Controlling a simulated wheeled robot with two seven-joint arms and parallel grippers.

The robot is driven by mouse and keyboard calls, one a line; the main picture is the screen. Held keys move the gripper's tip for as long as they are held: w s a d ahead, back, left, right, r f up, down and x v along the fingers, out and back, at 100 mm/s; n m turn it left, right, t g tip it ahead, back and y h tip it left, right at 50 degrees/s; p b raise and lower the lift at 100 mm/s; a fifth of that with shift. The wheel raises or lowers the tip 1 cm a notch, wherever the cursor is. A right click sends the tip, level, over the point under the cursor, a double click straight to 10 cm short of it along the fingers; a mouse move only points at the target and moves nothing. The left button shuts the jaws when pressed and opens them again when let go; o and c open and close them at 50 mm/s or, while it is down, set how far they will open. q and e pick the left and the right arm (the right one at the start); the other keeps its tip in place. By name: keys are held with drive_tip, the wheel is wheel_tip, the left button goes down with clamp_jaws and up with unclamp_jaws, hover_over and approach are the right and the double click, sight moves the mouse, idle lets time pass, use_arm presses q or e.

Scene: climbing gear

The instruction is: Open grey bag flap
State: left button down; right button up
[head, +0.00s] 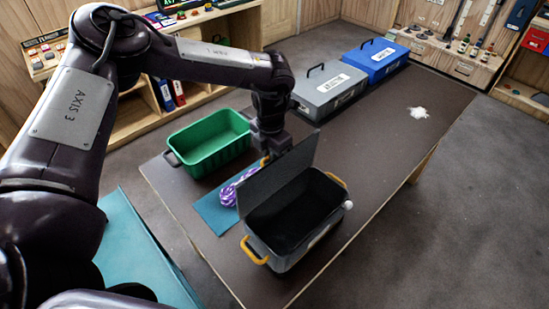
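The grey bag (283,258) stands on the dark table with yellow handles at its ends. Its flap (272,182) stands raised, tilted up on the side toward the green bin, and the dark inside of the bag shows. A small white knob (348,205) is on its right side. My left gripper (277,155) is at the far upper edge of the flap, pointing down. Its fingertips are partly hidden by the flap, so I cannot tell whether they touch it or are closed. My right gripper is not in view.
A green bin (207,140) stands left of the bag. A purple and white rope (229,195) lies on a blue mat (210,213). Closed grey (328,91) and blue (376,60) boxes stand at the back.

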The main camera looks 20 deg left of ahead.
use_arm(q)
drive_tip(key=shift+s+a+f, duration=0.25)
drive_tip(key=shift+s+f, duration=0.05)
drive_tip(key=shift+f, duration=0.3)
drive_tip(key=c, duration=1.7)
unclamp_jaws()
drive_tip(key=shift+w, duration=0.1)
drive_tip(key=o, duration=0.3)
drive_tip(key=shift+w+d+r, duration=0.1)
drive_tip(key=shift+w, duration=0.15)
drive_tip(key=o, duration=0.6)
drive_tip(key=shift+r, duration=0.15)
drive_tip(key=r+p, duration=0.1)
drive_tip(key=d+r+p, duration=0.1)
drive_tip(key=r+p, duration=0.3)
drive_tip(key=shift+s+d, duration=0.35)
drive_tip(key=shift+d, duration=0.05)
drive_tip(key=shift+r, duration=0.1)
